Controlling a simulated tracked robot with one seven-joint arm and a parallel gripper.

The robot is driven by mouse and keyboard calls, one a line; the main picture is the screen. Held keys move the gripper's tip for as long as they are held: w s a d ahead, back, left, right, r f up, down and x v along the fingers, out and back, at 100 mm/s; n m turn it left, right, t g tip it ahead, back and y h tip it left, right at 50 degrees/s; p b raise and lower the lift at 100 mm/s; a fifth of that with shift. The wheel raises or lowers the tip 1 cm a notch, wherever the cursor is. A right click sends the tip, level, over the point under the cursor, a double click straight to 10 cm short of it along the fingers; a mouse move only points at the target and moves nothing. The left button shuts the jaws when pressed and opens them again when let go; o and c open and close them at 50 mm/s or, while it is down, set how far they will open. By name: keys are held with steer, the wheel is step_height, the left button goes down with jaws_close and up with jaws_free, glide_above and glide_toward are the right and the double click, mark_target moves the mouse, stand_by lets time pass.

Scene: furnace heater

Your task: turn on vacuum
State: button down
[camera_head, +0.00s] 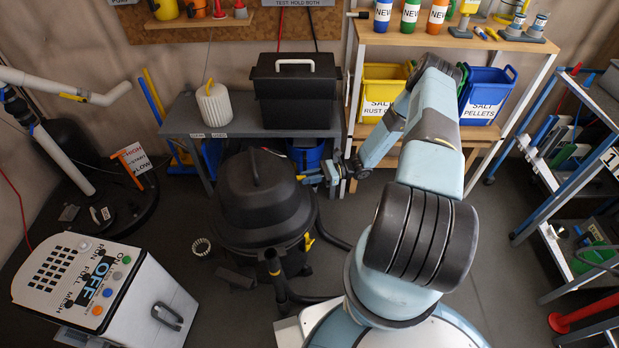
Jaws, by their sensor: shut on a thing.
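The vacuum (258,205) is a black, round shop vacuum with a domed lid, a top handle and yellow clips. It stands upright on the floor, left of my arm. My gripper (304,178) is at the right side of its lid, with the fingers pointing left. The fingers look closed on a small part at the lid's edge. That part is too small and too hidden to make out. I cannot see whether the vacuum is on or off.
A grey bench (240,117) behind the vacuum holds a black toolbox (294,92) and a white filter (213,105). A white control box (120,285) stands at front left. A wooden shelf (455,39) with yellow and blue bins is behind my arm. A blue rack (540,225) is right.

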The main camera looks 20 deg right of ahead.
mark_target(300, 178)
steer(key=shift+s+a+r+h, duration=0.1)
steer(key=shift+a+r+h, duration=0.15)
steer(key=shift+h, duration=0.25)
steer(key=h, duration=0.2)
steer(key=r+h, duration=0.1)
steer(key=shift+a+r+g+h, duration=0.2)
steer(key=shift+g+h, duration=0.1)
steer(key=shift+h, duration=0.1)
steer(key=shift+s+a+r+h, duration=0.1)
steer(key=shift+a+r+h, duration=0.15)
steer(key=shift+h, duration=0.7)
steer(key=shift+a+r+h, duration=0.1)
steer(key=shift+r+h, duration=0.15)
steer(key=shift+h, duration=0.7)
steer(key=c, duration=1)
jaws_free()
steer(key=shift+d, duration=0.15)
steer(key=shift+r, duration=0.1)
